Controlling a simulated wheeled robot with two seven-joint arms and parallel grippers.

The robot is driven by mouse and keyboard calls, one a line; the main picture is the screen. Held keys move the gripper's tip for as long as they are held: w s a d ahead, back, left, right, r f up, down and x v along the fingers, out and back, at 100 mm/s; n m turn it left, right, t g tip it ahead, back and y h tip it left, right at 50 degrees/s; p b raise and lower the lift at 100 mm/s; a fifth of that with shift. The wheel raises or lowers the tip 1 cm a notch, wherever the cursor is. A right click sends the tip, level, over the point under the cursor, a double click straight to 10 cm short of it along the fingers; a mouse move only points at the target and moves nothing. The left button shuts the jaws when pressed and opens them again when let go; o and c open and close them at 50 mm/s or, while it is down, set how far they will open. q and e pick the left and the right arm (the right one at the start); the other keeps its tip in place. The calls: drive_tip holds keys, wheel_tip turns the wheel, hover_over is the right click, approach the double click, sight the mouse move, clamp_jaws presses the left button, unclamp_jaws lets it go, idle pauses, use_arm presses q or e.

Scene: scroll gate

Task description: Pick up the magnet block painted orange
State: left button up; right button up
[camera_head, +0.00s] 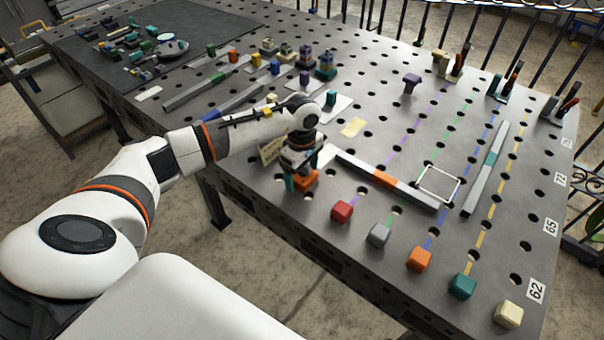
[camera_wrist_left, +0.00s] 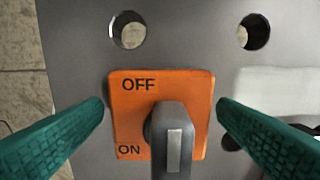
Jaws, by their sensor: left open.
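The orange magnet block (camera_head: 304,181) stands on the perforated metal table (camera_head: 330,230) near its front edge, directly under my left gripper (camera_head: 302,172). In the left wrist view the block (camera_wrist_left: 128,110) shows its orange top marked OFF and ON, with a grey lever (camera_wrist_left: 174,140) rising from it. The two teal fingers are apart, one on each side of the block. A gap shows between the right finger and the block, and the left fingertip is close to its edge. The gripper is open and holds nothing. My right gripper is not seen.
A row of cubes, red (camera_head: 342,211), grey (camera_head: 378,235), orange (camera_head: 419,259), teal (camera_head: 462,286) and cream (camera_head: 508,314), lies along the front. A grey bar with an orange band (camera_head: 385,179) lies just right of the block. Other small blocks stand behind.

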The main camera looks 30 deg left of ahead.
use_arm(q)
drive_tip(key=shift+f, duration=0.1)
drive_tip(key=shift+c, duration=0.3)
drive_tip(key=c, duration=1.5)
drive_tip(key=shift+w, duration=0.15)
drive_tip(key=shift+c, duration=0.8)
